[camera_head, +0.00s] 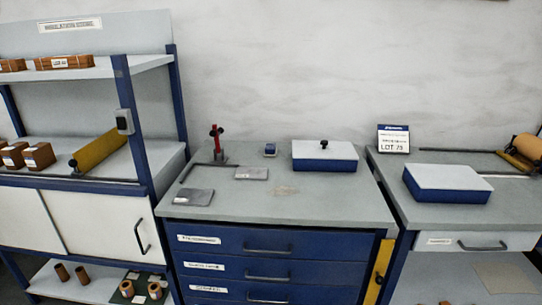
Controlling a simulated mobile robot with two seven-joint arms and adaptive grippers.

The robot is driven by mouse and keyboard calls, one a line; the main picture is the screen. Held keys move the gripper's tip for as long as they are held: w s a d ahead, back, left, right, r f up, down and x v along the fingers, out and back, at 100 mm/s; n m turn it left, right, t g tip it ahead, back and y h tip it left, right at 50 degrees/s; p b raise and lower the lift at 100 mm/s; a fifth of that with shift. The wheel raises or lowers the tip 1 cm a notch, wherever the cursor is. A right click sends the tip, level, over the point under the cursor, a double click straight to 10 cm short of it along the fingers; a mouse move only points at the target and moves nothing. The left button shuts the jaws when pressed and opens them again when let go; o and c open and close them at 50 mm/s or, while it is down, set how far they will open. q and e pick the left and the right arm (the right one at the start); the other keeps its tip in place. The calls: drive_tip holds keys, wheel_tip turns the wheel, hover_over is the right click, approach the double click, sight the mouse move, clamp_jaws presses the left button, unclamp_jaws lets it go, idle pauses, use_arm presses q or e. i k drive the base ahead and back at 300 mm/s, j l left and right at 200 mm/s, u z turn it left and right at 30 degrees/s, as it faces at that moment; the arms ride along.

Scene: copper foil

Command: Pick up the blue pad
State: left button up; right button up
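Several blue items show in the head view, and I cannot tell for sure which is the pad. A small dark blue block (270,150) sits at the back of the middle cabinet's grey top. To its right lies a flat blue block with a white top (324,163) and a small black knob on it. A similar blue block with a white top and no knob (447,191) lies on the right-hand bench. Neither of my grippers is in view.
The middle cabinet top (340,205) also holds a red-and-black stand (217,142) and two grey plates (251,173) (194,197). Its front right is clear. A lot sign (393,139) stands on the right bench. A shelf unit (150,140) rises at left.

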sight(270, 150)
drive_tip(key=i+j, duration=0.6)
drive_tip(key=i, duration=0.2)
